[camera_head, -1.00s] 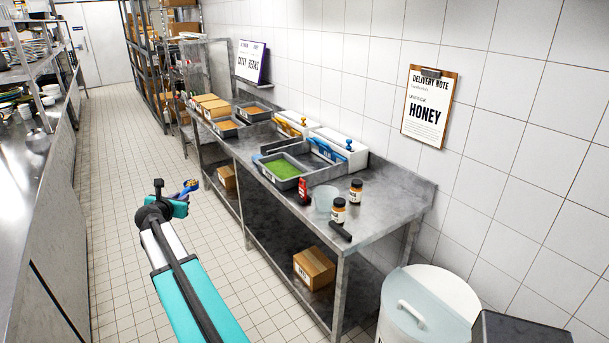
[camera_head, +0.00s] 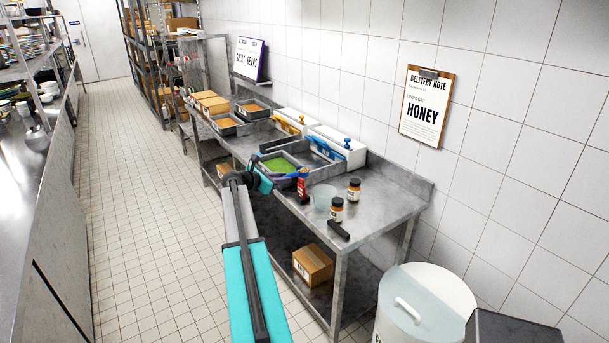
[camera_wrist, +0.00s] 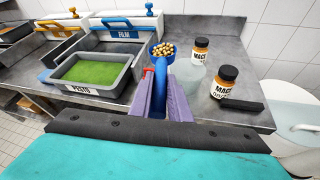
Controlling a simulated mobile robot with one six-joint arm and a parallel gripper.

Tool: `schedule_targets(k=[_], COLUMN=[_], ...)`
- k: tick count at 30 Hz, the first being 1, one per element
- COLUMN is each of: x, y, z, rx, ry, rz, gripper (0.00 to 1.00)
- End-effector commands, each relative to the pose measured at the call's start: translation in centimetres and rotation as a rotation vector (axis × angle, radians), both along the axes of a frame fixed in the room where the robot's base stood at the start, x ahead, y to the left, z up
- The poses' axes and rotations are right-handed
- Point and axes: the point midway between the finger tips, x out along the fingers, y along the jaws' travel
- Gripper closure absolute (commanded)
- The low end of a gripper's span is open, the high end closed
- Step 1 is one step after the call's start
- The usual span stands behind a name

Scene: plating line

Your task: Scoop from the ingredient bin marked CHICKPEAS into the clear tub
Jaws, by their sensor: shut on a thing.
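My gripper (camera_wrist: 162,88) is shut on the handle of a blue scoop (camera_wrist: 162,68), which holds a small heap of tan, round chickpeas (camera_wrist: 163,49). In the head view the scoop (camera_head: 287,175) is over the front of the worktop, near the green-filled bin. The clear tub (camera_head: 322,200) stands on the worktop to the right of the scoop. In the wrist view the tub (camera_wrist: 190,77) is just right of the scoop and partly hidden by my gripper. No bin label reading CHICKPEAS is legible.
A bin marked PESTO (camera_wrist: 92,91) is left of the scoop. Two brown jars (camera_head: 336,211) (camera_head: 353,190) and a dark bar (camera_head: 339,231) are close to the tub. The FILM dispenser (camera_wrist: 125,34) is behind.

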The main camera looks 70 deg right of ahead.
Motion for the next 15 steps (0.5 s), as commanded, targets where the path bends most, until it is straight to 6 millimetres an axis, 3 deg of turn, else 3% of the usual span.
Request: schedule_targets(k=[1,6,10,15], x=[-1.5,-5.5,-7.0,-7.6], y=[-1.4,-3.8,-4.6,-4.8], z=[0.2,0.2,0.2,0.2], rx=[0.001,0.002,0.001,0.001], ry=[0.000,-0.001,-0.001,-0.001], rz=[-0.037,-0.125,-0.159,-0.170], gripper=[1.00,1.00,1.00,1.00])
